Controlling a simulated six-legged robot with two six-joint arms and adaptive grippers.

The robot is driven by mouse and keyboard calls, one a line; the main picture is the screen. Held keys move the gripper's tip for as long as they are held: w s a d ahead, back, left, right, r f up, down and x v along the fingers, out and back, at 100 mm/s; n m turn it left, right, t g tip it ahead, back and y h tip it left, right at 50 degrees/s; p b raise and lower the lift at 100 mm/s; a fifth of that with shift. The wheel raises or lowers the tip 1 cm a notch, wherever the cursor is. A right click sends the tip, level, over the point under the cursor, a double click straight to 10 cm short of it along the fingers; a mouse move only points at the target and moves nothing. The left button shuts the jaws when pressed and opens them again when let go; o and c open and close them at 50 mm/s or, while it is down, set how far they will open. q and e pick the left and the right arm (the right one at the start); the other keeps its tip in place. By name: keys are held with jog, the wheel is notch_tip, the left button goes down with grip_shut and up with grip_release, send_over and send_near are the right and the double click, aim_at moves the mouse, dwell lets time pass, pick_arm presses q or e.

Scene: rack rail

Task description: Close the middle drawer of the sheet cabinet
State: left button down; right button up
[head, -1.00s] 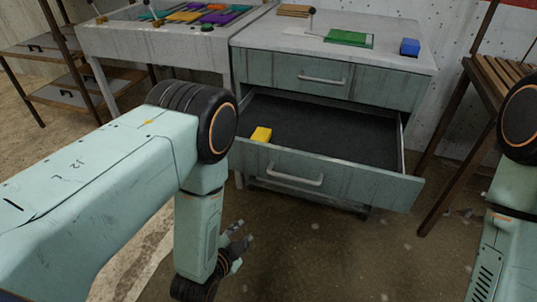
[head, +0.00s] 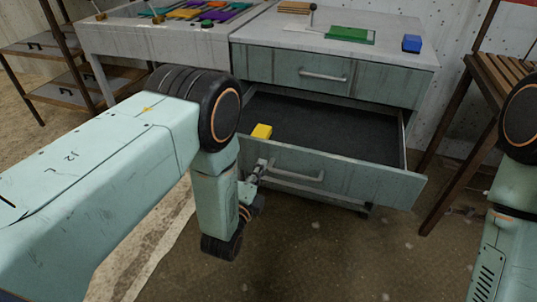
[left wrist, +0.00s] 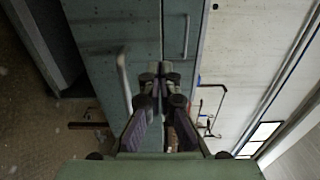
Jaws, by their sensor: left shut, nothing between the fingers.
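The sheet cabinet (head: 237,66) stands at the centre of the head view. Its middle drawer (head: 345,178) is pulled well out, with a dark interior and a bar handle (head: 295,177) on its teal front. The top drawer (head: 300,72) is closed. My left gripper (head: 260,168) is shut and empty, close in front of the middle drawer's front near the handle's left end; I cannot tell whether it touches. In the left wrist view the shut fingertips (left wrist: 160,70) point at teal drawer fronts, beside a bar handle (left wrist: 123,78). My right gripper is out of view.
A yellow block (head: 262,131) sits inside the open drawer at its left. A green pad (head: 350,34) and a blue block (head: 411,43) are on the cabinet top. A wooden rack (head: 490,75) stands close on the right. The floor before the drawer is clear.

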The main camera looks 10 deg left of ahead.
aim_at(271, 145)
pick_arm(q)
jog(key=w, duration=0.2)
jog(key=w+b, duration=0.1)
jog(key=w, duration=0.4)
jog(key=shift+d+b, duration=0.4)
jog(key=shift+w+a, duration=0.1)
